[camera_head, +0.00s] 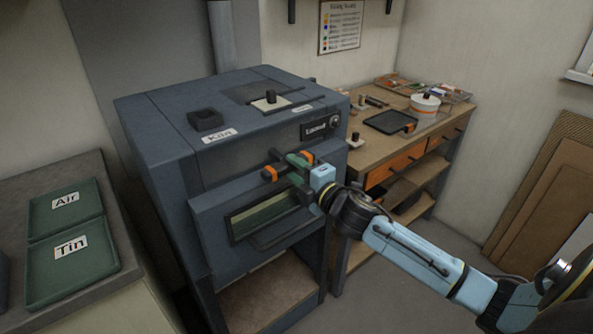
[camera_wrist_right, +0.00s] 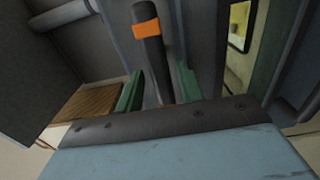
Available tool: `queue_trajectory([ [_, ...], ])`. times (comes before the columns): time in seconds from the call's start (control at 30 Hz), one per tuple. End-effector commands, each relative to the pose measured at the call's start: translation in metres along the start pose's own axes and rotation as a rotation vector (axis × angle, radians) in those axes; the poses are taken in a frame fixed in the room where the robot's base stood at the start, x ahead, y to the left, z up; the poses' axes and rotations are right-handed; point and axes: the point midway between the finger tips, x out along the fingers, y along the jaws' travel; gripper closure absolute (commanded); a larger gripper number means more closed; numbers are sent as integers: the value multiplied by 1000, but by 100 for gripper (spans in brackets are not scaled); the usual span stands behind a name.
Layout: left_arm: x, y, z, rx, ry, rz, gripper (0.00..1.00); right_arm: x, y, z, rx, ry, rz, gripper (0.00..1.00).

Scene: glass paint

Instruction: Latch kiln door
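The blue-grey kiln (camera_head: 160,130) stands in the middle of the head view, with its door (camera_head: 212,215) on the front, lying against or close to the body. My right gripper (camera_head: 297,160) is at the latch. Its green fingers (camera_wrist_right: 158,88) stand apart on both sides of the handle, with narrow gaps visible. My left gripper is out of view.
A wooden workbench (camera_head: 375,145) with a black tray (camera_head: 390,122) and a white pot (camera_head: 425,103) stands right of the kiln. Green trays marked Air (camera_head: 65,222) and Tin (camera_head: 45,275) lie on the left counter. Brown boards (camera_head: 545,190) lean at the right wall.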

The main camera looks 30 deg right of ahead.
Motion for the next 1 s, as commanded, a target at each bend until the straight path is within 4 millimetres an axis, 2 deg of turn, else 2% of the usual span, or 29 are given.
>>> queue_trajectory([
  [0.03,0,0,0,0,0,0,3,0,0,0,0,0,0,69],
  [0.27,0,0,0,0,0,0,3,0,0,0,0,0,0,100],
  [0.67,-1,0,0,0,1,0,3,0,0,0,-21,0,0,100],
  [1.0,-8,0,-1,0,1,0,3,0,1,0,-210,-1,-1,100],
])
